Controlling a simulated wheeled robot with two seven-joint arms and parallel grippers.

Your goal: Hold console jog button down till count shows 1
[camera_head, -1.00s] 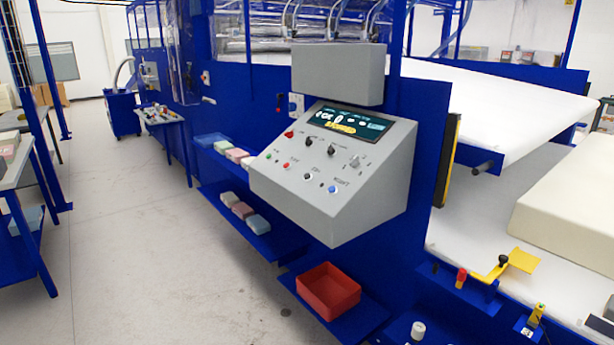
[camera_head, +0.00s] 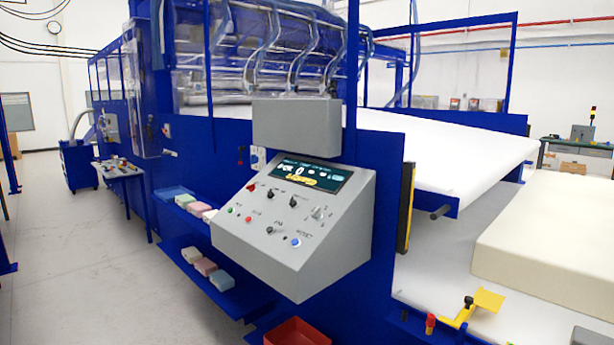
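The grey console (camera_head: 285,255) with a sloped face is mounted on the side of the blue machine. Its dark display (camera_head: 304,174) shows a white digit that looks like 0 and a yellow patch below it. The sloped face carries a blue button (camera_head: 296,242) at lower right, a red button (camera_head: 249,219), a green button (camera_head: 230,210), a red knob (camera_head: 252,187) and several dark switches. The small labels are too blurred to read, so I cannot tell which one is the jog button. Neither of my grippers is in view.
A cream foam block (camera_head: 545,240) lies on the white bed at right. Shelves with coloured foam blocks (camera_head: 200,262) stick out left of the console. A red bin (camera_head: 296,332) sits below it. Grey floor (camera_head: 90,265) at left is open.

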